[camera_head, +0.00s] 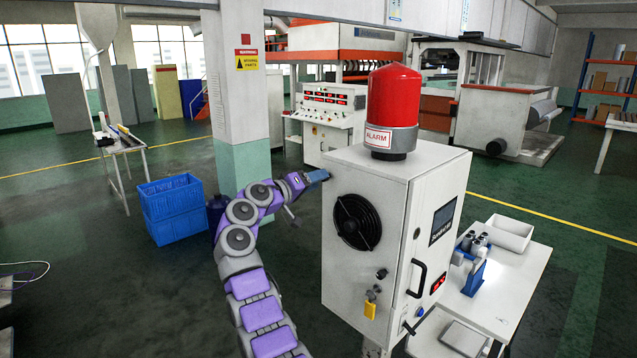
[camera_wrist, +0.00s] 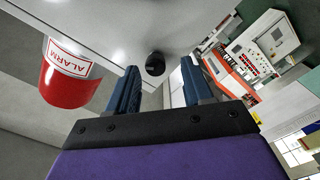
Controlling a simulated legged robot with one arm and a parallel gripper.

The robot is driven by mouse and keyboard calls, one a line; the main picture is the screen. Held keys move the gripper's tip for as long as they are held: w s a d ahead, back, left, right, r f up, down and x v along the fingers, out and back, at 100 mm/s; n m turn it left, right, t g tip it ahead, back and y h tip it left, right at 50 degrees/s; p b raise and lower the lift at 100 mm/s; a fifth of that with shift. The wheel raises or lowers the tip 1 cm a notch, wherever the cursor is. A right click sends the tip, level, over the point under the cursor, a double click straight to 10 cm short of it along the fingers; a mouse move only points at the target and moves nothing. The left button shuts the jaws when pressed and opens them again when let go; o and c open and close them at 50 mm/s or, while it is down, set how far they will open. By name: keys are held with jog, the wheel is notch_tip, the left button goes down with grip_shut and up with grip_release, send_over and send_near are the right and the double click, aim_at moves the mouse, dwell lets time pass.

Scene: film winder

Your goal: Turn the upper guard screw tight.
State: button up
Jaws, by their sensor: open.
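A red alarm lamp (camera_head: 393,105) stands on a grey-white cabinet (camera_head: 440,185); a round black fan guard (camera_head: 357,222) is on its left side face. A small dark knob (camera_head: 382,273) sits low on that face. My gripper (camera_head: 319,176) is at the upper left edge of this face, pointing right. In the wrist view, my gripper (camera_wrist: 158,66) has its two blue fingers apart. A round black screw head (camera_wrist: 155,63) on the pale cabinet face shows between the fingertips. I cannot tell whether the fingers touch it. The head view does not show this screw clearly.
A yellow padlock (camera_head: 370,308) hangs below the fan. A white table (camera_head: 520,275) with a blue stand (camera_head: 474,276) is at the right. Blue crates (camera_head: 172,208) and a pillar (camera_head: 238,100) stand behind my arm. The floor on the left is mostly clear.

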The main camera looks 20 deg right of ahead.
jog(key=b+v, duration=0.2)
jog(key=v, duration=1.3)
jog(key=shift+a, duration=0.3)
jog(key=s+d+f+n+g+y+b, duration=0.25)
jog(key=s+f+y+b, duration=0.25)
jog(key=s+f, duration=0.45)
jog(key=s+d+f+n+g+y+b, duration=0.15)
jog(key=s+f+n+y+b, duration=0.45)
jog(key=s, duration=0.7)
jog(key=s+a+f+m+g+y+b, duration=0.1)
jog(key=s+a+f+y, duration=0.1)
jog(key=s+f, duration=0.5)
jog(key=s+a+f+m+g+y+b, duration=0.1)
jog(key=s+a+f, duration=0.3)
jog(key=s, duration=1.2)
jog(key=s+a+f+m+g+y+b, duration=0.1)
jog(key=s+a+f+m+g+y, duration=0.1)
jog(key=s+f, duration=0.7)
jog(key=s+a+y, duration=0.1)
jog(key=s, duration=0.1)
jog(key=shift+s+a+f, duration=0.3)
jog(key=shift+a, duration=0.1)
